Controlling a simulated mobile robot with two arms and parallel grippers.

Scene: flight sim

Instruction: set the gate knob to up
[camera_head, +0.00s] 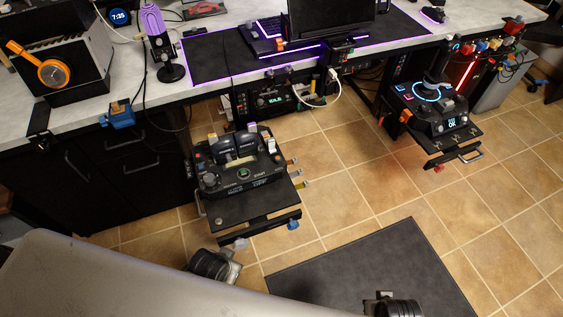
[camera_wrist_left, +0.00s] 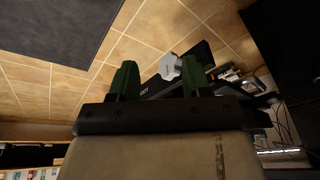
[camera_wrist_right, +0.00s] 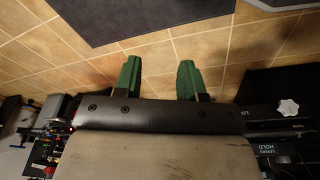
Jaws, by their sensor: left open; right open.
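A throttle unit (camera_head: 240,172) with two dark levers sits on a black pull-out tray (camera_head: 245,212) under the desk. A blue knob (camera_head: 292,224) is at the tray's front right, and a pale knob (camera_head: 240,243) at its front edge. In the left wrist view a pale lobed knob (camera_wrist_left: 170,66) appears beyond and between the fingers of my open, empty left gripper (camera_wrist_left: 158,80). A white lobed knob (camera_wrist_right: 289,107) shows at the right of the right wrist view, apart from my open, empty right gripper (camera_wrist_right: 160,78). I cannot tell which knob is the gate knob.
A joystick unit (camera_head: 440,103) stands on a second tray at the right. The desk (camera_head: 215,22) carries a headphone stand, microphone and keyboard. A dark mat (camera_head: 375,265) lies on the tiled floor. Open floor (camera_head: 345,170) separates the two trays.

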